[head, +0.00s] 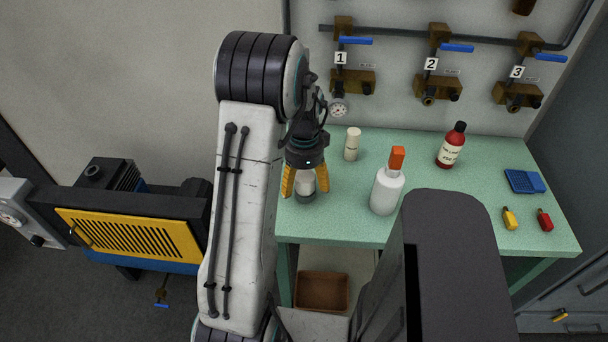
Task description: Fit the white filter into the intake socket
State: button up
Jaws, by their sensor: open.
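My gripper (306,188) points down over the left part of the green bench, with its yellow fingers apart. A small cylinder with a white upper part and a dark grey lower part (305,186) stands on the bench between or just behind the fingers, which partly hide it. I cannot tell if they touch it. A cream-white cylinder (352,146) stands behind and to the right of the gripper. I cannot tell for sure which of the two is the white filter. No intake socket can be made out clearly; the blue and yellow machine (130,235) is at left.
On the green bench (440,215) stand a white bottle with an orange cap (386,190) and a red bottle (451,147). A blue item (525,181) and small yellow (510,218) and red (545,220) items lie right. Numbered valves (430,70) line the wall.

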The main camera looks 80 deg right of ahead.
aim_at(304, 176)
jog(key=shift+f, duration=0.1)
jog(key=c, duration=1.4)
jog(key=shift+o, duration=0.2)
jog(key=shift+r, duration=0.25)
jog(key=shift+r+p, duration=0.35)
jog(key=shift+p, duration=0.05)
jog(key=shift+r+p, duration=0.7)
jog(key=shift+r, duration=0.3)
